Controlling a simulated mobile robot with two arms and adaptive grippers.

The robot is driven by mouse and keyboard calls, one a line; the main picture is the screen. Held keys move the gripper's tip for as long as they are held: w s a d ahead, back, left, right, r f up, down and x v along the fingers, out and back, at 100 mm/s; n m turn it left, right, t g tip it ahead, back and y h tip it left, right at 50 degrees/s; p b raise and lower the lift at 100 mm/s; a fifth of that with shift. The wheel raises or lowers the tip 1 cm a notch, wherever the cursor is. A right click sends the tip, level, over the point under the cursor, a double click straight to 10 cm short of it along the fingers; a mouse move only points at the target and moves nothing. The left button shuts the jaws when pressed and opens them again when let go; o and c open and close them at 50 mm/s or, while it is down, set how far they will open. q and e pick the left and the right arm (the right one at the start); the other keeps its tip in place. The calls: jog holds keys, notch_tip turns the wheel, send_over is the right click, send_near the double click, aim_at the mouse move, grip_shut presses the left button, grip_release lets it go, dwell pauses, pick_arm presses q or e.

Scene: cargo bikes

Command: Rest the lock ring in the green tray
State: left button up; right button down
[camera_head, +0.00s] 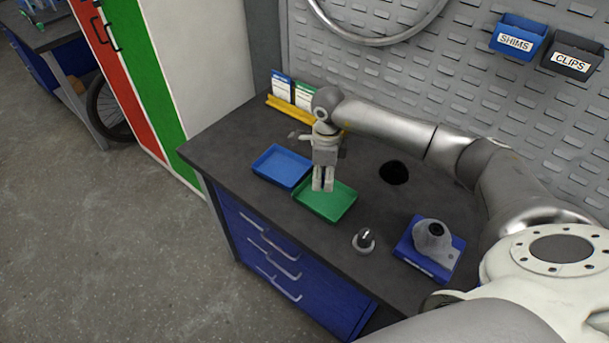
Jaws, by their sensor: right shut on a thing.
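The green tray (341,209) lies on the dark workbench, just right of a blue tray. My right gripper (322,188) points down over the left part of the green tray. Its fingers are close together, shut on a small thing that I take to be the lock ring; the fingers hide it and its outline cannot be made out. I cannot tell whether the fingertips touch the tray floor. My left gripper is not in view.
A blue tray (282,166) adjoins the green one. A small round grey piece with a dark post (364,240) stands in front. A grey device sits on a blue base (413,262) at right. The bench has a dark round hole (394,173). A yellow rack (290,109) holds cards behind.

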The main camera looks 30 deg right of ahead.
aim_at(324, 199)
jog(key=shift+s+d+f+b, duration=0.3)
jog(key=shift+d+f+b, duration=0.05)
jog(key=shift+d+f, duration=0.2)
jog(key=shift+f, duration=0.3)
jog(key=shift+a+f+b, duration=0.15)
jog(key=shift+f+b, duration=0.15)
notch_tip(324, 199, down, 2)
jog(key=shift+w+a+b, duration=0.1)
jog(key=shift+a+b, duration=0.05)
jog(key=shift+b, duration=0.4)
jog(key=shift+f+b, duration=0.7)
jog(key=shift+f, duration=0.05)
pick_arm(q)
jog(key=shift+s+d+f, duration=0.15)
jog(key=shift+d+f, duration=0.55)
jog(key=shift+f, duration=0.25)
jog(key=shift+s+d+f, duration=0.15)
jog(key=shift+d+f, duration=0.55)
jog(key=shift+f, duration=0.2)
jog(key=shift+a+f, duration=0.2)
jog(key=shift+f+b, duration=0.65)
jog(key=shift+b, duration=0.2)
pick_arm(e)
jog(key=shift+f, duration=0.7)
